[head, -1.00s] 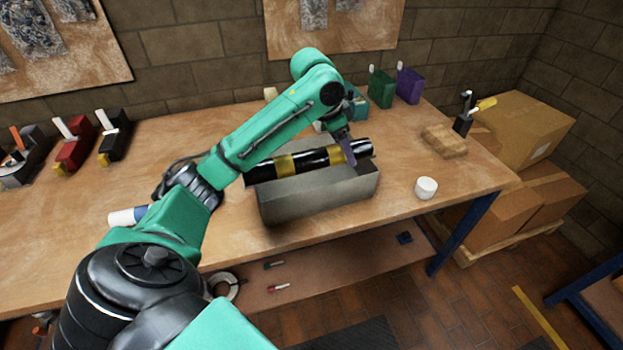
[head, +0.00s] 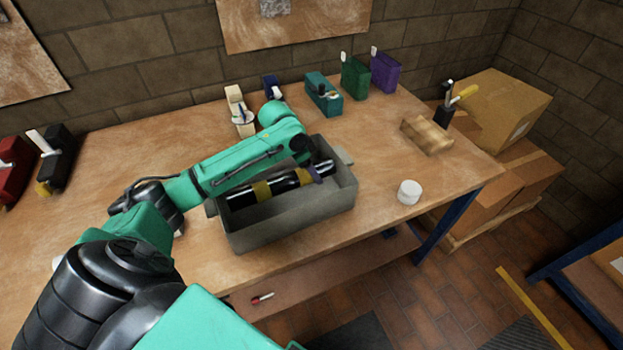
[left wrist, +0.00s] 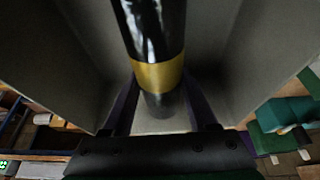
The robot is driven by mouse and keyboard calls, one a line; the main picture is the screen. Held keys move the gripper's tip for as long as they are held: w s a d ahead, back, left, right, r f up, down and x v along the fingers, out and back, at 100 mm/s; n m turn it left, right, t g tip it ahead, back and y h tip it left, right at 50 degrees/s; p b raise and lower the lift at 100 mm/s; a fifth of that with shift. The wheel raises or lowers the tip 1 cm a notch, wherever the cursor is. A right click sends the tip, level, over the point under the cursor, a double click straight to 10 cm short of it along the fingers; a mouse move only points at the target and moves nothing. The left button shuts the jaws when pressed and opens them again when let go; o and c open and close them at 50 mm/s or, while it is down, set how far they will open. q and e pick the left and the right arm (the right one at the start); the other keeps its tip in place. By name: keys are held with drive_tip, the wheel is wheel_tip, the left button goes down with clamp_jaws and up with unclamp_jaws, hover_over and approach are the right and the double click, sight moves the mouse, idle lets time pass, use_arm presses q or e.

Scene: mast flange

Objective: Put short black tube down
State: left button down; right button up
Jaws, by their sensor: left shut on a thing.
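The short black tube (head: 280,188) is glossy black with yellow bands and lies lengthwise inside the grey open-topped bin (head: 290,225) on the workbench. My left gripper (head: 314,172) is shut on the tube near its right end. In the left wrist view the tube (left wrist: 152,30) runs between the two dark fingers of my left gripper (left wrist: 160,108), with a yellow band just beyond them. Grey bin walls (left wrist: 55,55) rise on both sides of it. Whether the tube touches the bin floor is hidden. My right gripper is not in view.
A white round container (head: 409,192) stands right of the bin on the wooden bench (head: 350,245). Green (head: 354,78), purple (head: 385,72) and teal (head: 323,95) holders stand at the back by the brick wall.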

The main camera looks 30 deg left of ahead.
use_arm(q)
drive_tip(key=f, duration=0.3)
drive_tip(key=shift+s+d, duration=0.15)
drive_tip(key=shift+s, duration=0.05)
drive_tip(key=shift+f, duration=0.5)
drive_tip(key=shift+c, duration=0.9)
unclamp_jaws()
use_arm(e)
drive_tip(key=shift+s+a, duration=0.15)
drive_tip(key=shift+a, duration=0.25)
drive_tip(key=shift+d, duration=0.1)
use_arm(q)
drive_tip(key=v, duration=1.2)
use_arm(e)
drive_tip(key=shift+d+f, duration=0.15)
